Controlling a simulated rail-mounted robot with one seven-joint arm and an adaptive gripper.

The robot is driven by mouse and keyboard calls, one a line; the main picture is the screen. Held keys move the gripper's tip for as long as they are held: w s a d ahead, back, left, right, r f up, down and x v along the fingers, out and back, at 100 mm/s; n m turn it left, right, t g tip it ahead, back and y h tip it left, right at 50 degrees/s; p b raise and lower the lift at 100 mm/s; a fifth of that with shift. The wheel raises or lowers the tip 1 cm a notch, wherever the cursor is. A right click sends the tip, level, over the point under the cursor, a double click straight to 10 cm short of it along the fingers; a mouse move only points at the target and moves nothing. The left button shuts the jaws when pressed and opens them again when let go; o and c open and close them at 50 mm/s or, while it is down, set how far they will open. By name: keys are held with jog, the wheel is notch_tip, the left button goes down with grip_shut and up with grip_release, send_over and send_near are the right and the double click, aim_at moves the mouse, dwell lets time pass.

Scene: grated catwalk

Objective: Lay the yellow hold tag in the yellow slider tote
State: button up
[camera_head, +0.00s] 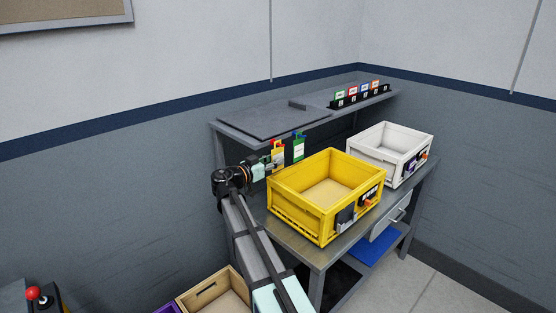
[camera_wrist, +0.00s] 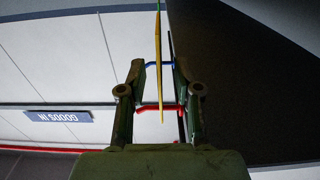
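The yellow hold tag (camera_head: 278,158) hangs below the bench shelf, beside a green tag (camera_head: 299,151). In the wrist view a thin yellow edge (camera_wrist: 160,85), likely the tag seen edge-on, runs between my fingers. My gripper (camera_head: 264,166) is at the tag; in the wrist view my gripper (camera_wrist: 161,68) has its fingers apart, with a gap on both sides of the yellow edge. The yellow slider tote (camera_head: 298,207) stands on the bench to the right of my gripper, open on top, and its visible floor is bare.
A white tote (camera_head: 379,153) stands behind the yellow one. A black rack of coloured cards (camera_head: 361,97) sits on the upper shelf (camera_head: 265,121). An open wooden box (camera_head: 213,287) is low in front. Blue and red bars cross near my fingers in the wrist view.

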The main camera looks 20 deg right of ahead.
grip_shut()
jog(key=shift+r+b, duration=0.35)
jog(key=shift+b, duration=0.3)
jog(key=shift+s+d+f+b, duration=0.1)
jog(key=shift+s+b, duration=0.3)
jog(key=shift+s, duration=0.05)
jog(key=shift+s+d+b, duration=0.1)
jog(key=shift+s+b, duration=0.2)
jog(key=shift+s+d+r+b, duration=0.25)
jog(key=shift+s+r+b, duration=0.05)
jog(key=shift+s, duration=0.3)
dwell(0.5)
jog(key=shift+s+d+r, duration=0.1)
jog(key=shift+s+r, duration=0.1)
jog(key=shift+s, duration=0.1)
jog(key=shift+s+r, duration=0.1)
jog(key=shift+s, duration=0.05)
